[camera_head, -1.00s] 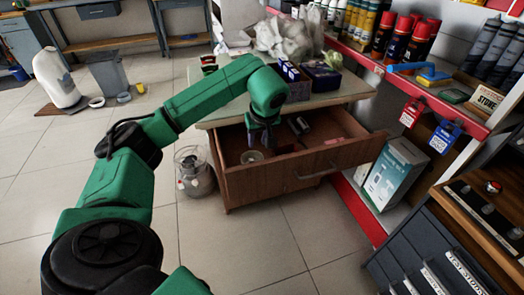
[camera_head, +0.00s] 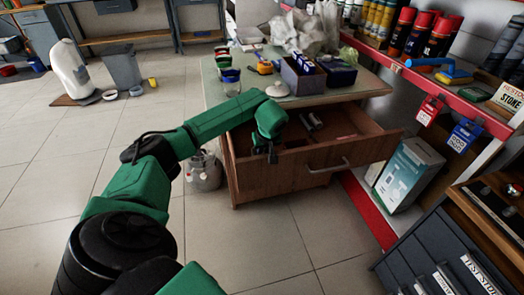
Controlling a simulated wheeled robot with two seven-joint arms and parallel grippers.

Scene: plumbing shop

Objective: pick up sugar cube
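I cannot make out a sugar cube in this view. My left arm reaches in from the lower left to an open wooden drawer (camera_head: 322,165). My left gripper (camera_head: 272,156) points down at the drawer's left front part, overlapping its front edge in the picture. Its fingers are small and dark, so I cannot tell whether they are open or shut or hold anything. The arm hides the left part of the drawer's inside. A dark object (camera_head: 311,120) lies inside towards the back. My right gripper is not in view.
The counter (camera_head: 350,86) above the drawer carries a dark box (camera_head: 303,78), a white round item (camera_head: 277,90), cups and plastic bags. A metal canister (camera_head: 205,172) stands left of the drawer. Red-edged shelves and a boxed product (camera_head: 408,175) stand right. Floor in front is clear.

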